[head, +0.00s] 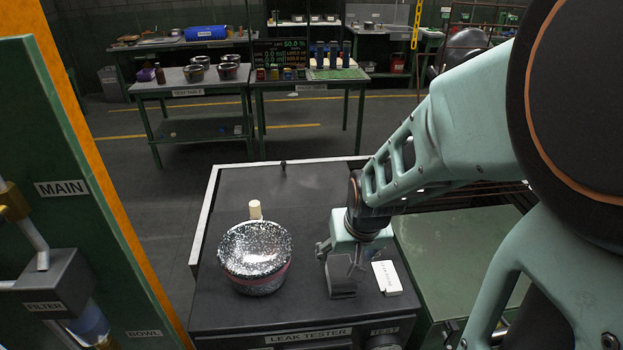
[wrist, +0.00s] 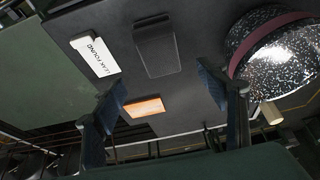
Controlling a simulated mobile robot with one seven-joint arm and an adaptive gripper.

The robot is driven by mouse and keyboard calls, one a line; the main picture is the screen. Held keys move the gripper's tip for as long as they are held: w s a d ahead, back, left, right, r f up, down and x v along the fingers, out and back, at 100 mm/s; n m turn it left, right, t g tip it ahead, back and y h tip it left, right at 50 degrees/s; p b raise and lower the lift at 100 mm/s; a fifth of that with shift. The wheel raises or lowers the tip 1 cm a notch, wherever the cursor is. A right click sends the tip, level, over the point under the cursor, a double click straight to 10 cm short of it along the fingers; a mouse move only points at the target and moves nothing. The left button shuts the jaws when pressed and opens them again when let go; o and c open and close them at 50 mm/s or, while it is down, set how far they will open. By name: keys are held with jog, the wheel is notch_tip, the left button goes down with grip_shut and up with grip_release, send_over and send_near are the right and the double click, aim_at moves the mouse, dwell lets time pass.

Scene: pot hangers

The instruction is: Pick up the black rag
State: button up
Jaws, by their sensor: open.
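The black rag appears to be the dark, folded, block-like piece (head: 341,283) on the dark top of the leak tester (head: 250,318), just left of a white card. In the wrist view the rag (wrist: 155,47) lies flat beyond the fingers, between the card and the pot. My gripper (head: 344,255) is open and empty, just above and behind the rag in the head view. Its two fingers also show in the wrist view (wrist: 165,92), spread wide. I see no contact with the rag; the gap is hard to judge.
A speckled pot (head: 256,262) with a pinkish band stands left of the rag. The white card (head: 387,278), marked "LEAK FOUND" in the wrist view, lies close on the right. An orange piece (wrist: 142,107) lies near the fingers. A green panel (head: 80,220) stands at left.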

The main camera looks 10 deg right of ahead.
aim_at(341, 271)
jog(key=b+x, duration=0.2)
jog(key=x, duration=0.1)
jog(key=b+x, duration=0.2)
jog(key=x, duration=0.2)
jog(key=b+x, duration=0.3)
jog(key=shift+s+f, duration=0.25)
jog(key=shift+f, duration=0.25)
jog(key=shift+w, duration=0.1)
jog(key=shift+f+b, duration=0.25)
jog(key=shift+b, duration=0.15)
jog(key=c, duration=1.2)
jog(key=shift+c, duration=0.2)
jog(key=shift+r, duration=0.15)
